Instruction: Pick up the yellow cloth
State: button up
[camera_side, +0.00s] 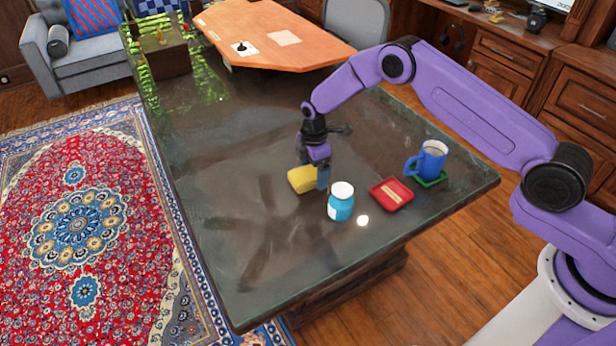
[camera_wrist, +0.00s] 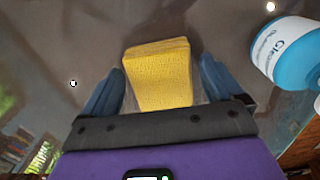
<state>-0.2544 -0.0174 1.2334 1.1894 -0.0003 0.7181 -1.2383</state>
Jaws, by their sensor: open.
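The yellow cloth (camera_side: 302,179) is a thick folded block on the dark glass table. It also shows in the wrist view (camera_wrist: 158,75), lying between the two blue fingers. My gripper (camera_side: 316,177) is low over the table at the cloth, fingers pointing down. In the wrist view my gripper (camera_wrist: 160,82) is open, with one finger on each side of the cloth. A narrow gap shows beside the cloth on both sides, wider on the right. The near end of the cloth is hidden by my gripper's body.
The table's left and front areas (camera_side: 240,250) are clear.

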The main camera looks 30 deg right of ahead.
jog(key=c, duration=1.1)
jog(key=shift+c, duration=0.2)
jog(key=shift+r, duration=0.1)
jog(key=shift+r, duration=0.6)
jog(key=s+d+r, duration=0.3)
jog(key=s+r, duration=0.8)
jog(key=s, duration=0.2)
jog(key=shift+s+d+r, duration=0.3)
jog(key=shift+d, duration=0.1)
jog(key=shift+o, duration=0.6)
